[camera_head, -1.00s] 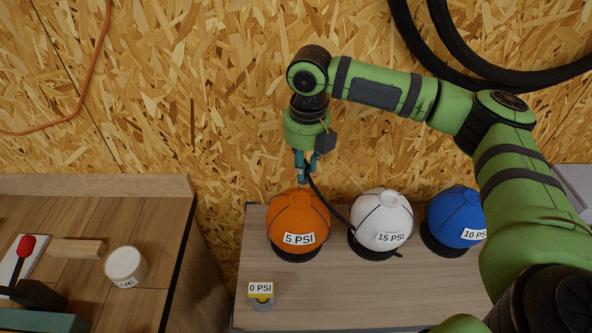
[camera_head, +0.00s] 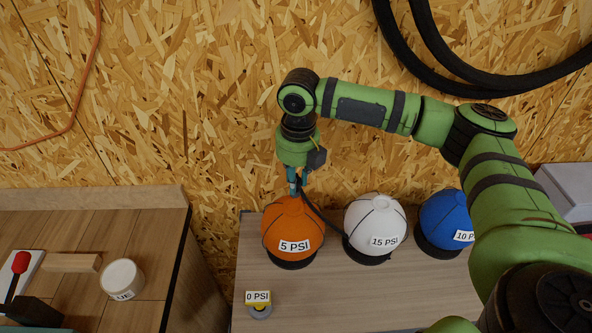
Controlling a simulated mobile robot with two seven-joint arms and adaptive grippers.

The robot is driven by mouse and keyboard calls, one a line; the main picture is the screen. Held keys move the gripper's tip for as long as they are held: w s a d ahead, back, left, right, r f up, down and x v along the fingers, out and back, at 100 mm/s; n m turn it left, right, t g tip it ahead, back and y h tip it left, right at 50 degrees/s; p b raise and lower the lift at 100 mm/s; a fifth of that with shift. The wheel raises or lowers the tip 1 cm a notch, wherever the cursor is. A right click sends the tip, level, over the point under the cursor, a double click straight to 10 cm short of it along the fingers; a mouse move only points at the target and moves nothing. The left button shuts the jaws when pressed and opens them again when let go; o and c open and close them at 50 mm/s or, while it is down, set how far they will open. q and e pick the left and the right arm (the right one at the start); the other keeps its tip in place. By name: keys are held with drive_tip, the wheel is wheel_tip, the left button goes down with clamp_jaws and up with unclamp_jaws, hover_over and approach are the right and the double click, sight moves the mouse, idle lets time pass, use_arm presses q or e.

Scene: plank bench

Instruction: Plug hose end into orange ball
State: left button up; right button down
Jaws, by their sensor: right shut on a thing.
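The orange ball (camera_head: 291,226), labelled "5 PSI", stands on a dark base on the plank bench (camera_head: 330,296). My right gripper (camera_head: 297,186) points down just above the top of the orange ball. It is shut on the end of a thin dark hose (camera_head: 317,212), which runs down to the right between the orange and white balls. The hose end itself is hidden by the fingers, and I cannot tell whether it touches the ball's top. My left gripper is not in view.
A white ball (camera_head: 374,224) labelled "15 PSI" and a blue ball (camera_head: 445,215) labelled "10 P…" stand to the right. A small "0 PSI" gauge (camera_head: 259,305) sits front left. A separate bench at left holds a white round container (camera_head: 122,276) and a wooden block (camera_head: 72,263).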

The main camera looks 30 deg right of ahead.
drive_tip(key=shift+w+f+b, duration=0.1)
drive_tip(key=shift+f+b, duration=0.3)
drive_tip(key=shift+f, duration=1.3)
drive_tip(key=shift+p, duration=0.6)
drive_tip(key=shift+p, duration=0.55)
drive_tip(key=shift+p, duration=0.3)
drive_tip(key=shift+a+f, duration=0.1)
drive_tip(key=shift+f, duration=1.5)
